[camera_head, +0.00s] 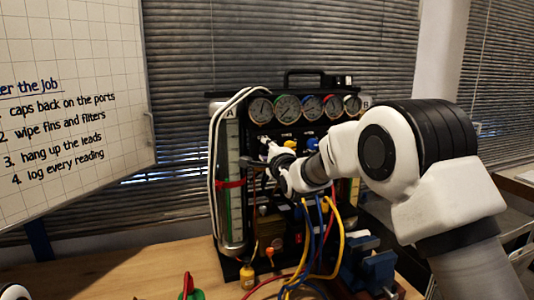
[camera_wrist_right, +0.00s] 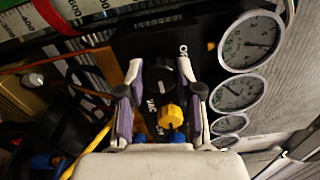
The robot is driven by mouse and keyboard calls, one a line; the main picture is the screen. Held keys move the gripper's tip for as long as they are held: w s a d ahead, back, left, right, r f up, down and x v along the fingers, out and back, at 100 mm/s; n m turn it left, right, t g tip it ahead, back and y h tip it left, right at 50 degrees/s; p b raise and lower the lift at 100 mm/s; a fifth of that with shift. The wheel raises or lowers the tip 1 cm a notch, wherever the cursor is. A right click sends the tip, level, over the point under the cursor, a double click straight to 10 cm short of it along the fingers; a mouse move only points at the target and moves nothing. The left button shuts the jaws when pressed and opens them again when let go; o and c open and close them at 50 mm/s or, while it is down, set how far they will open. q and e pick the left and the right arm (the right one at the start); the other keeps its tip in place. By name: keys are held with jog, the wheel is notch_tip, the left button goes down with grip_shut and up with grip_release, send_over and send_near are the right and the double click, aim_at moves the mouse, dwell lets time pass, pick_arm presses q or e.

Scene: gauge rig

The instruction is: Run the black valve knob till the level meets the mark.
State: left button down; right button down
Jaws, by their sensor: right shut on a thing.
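My right gripper (camera_head: 268,157) reaches to the front of the gauge rig (camera_head: 285,222) from the right. In the right wrist view its two fingers (camera_wrist_right: 161,70) are closed on either side of the black valve knob (camera_wrist_right: 160,80). The knob is hidden behind the gripper in the head view. The level tube marked A (camera_head: 231,205) stands upright on the rig's left side, with a red band (camera_head: 230,184) around it. The liquid level in it is too small to tell.
Several round gauges (camera_head: 287,108) line the rig's top. A yellow knob (camera_wrist_right: 171,116) sits close beside the black one. Blue, yellow and red leads (camera_head: 318,235) hang in front of the rig. A blue vise (camera_head: 377,268) stands at right.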

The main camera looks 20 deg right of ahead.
jog(key=shift+r, duration=0.15)
dwell(0.3)
jog(key=c, duration=0.8)
grip_release()
jog(key=shift+o, duration=0.2)
jog(key=shift+w, duration=0.1)
jog(key=s, duration=1.2)
jog(key=shift+d, duration=0.2)
